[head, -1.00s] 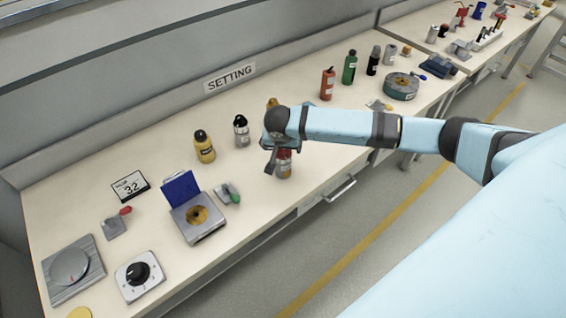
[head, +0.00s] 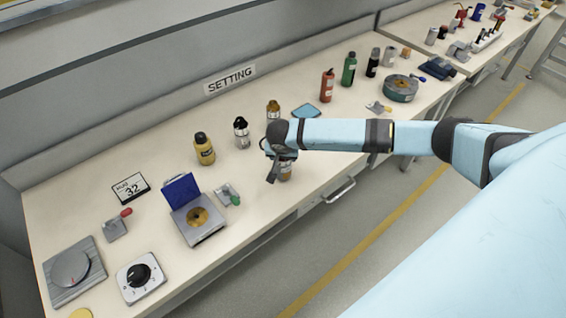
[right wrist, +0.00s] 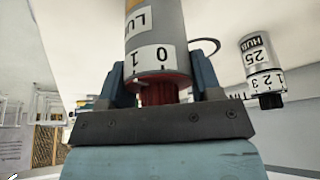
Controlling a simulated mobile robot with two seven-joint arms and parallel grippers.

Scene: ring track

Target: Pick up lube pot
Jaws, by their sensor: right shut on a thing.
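The lube pot (head: 286,172) stands near the front edge of the bench in the head view, partly hidden by my gripper. In the right wrist view it is a grey cylinder (right wrist: 176,30) with a white label starting "LU", a band marked 0 and 1, and a dark red cap. My right gripper (head: 273,170) is shut on its cap end, with one finger on each side in the right wrist view (right wrist: 163,86). I cannot tell whether the pot's base touches the bench. My left gripper is not in view.
A grey bottle (right wrist: 260,65) marked "HUB 25" shows beside the pot in the right wrist view. A yellow bottle (head: 204,149), a dark-capped bottle (head: 242,133) and a brown bottle (head: 273,109) stand behind. A scale-like box with a blue lid (head: 182,192) is to the left.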

